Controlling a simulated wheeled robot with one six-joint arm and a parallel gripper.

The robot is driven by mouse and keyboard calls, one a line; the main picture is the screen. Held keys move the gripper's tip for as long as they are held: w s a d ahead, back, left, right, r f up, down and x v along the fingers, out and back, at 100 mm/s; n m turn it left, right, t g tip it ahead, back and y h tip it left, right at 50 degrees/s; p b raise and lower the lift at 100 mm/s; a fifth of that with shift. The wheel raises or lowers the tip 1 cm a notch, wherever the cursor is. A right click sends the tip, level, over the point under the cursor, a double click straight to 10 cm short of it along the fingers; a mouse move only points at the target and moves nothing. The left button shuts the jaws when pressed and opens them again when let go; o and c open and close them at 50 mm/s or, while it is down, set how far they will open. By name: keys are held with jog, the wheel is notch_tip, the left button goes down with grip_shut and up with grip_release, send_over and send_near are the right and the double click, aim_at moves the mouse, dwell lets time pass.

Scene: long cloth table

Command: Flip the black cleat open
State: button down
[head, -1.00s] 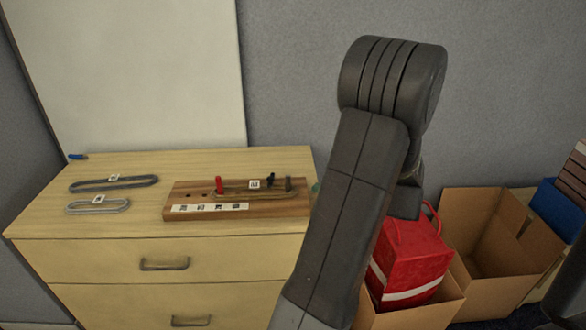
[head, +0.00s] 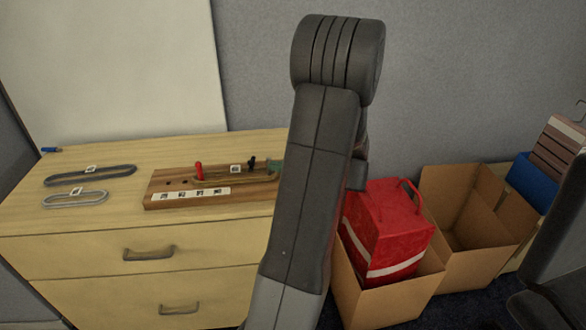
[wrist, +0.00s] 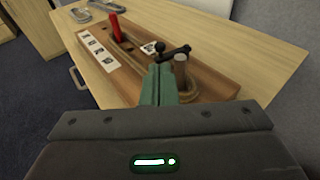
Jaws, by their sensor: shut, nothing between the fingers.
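The black cleat (head: 252,162) stands near the right end of a wooden board (head: 160,204) on the light wood dresser. In the wrist view the black cleat (wrist: 170,51) has a round knob and an arm reaching right to a grey-brown post (wrist: 181,72). My gripper (wrist: 159,80) has green fingers, shut and empty, with tips just in front of the cleat; I cannot tell whether they touch it. In the head view only a bit of the green fingers (head: 275,167) shows beside my arm, which hides the board's right end.
A red lever (head: 199,171) stands further left on the board, with a cord running toward the post. Two grey loops (head: 90,175) lie on the dresser's left. A red bag (head: 388,228) sits in a cardboard box to the right. The dresser front is clear.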

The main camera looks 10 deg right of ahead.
aim_at(251, 163)
jog(key=x, duration=0.6)
jog(key=shift+a+m+t+h+b, duration=0.4)
jog(key=shift+m+t+b, duration=0.1)
jog(key=shift+t+b, duration=0.1)
jog(key=shift+s+a, duration=0.1)
jog(key=shift+a, duration=0.05)
jog(key=a+m+t+h+b, duration=0.1)
jog(key=b, duration=0.1)
jog(key=a+m+t+h+b, duration=0.1)
jog(key=m+h, duration=0.1)
jog(key=shift+s+f+t+b, duration=0.1)
jog(key=shift+f+t+b, duration=0.2)
jog(key=shift+b, duration=0.1)
jog(key=a+m+t+h+b, duration=0.1)
jog(key=h+b, duration=0.1)
jog(key=a+m+h+b, duration=0.1)
jog(key=m+h+b, duration=0.1)
jog(key=shift+w+t, duration=0.25)
jog(key=shift+t, duration=0.15)
jog(key=w+a+b, duration=0.1)
jog(key=a+b, duration=0.1)
jog(key=b, duration=0.1)
jog(key=shift+w+a+r+b, duration=0.2)
jog(key=shift+w+b, duration=0.05)
jog(key=shift+b, duration=0.15)
jog(key=shift+w+a+r+b, duration=0.1)
jog(key=shift+w+a+b, duration=0.8)
jog(key=shift+w, duration=0.3)
jog(key=shift+m, duration=0.3)
jog(key=shift+d+r, duration=0.1)
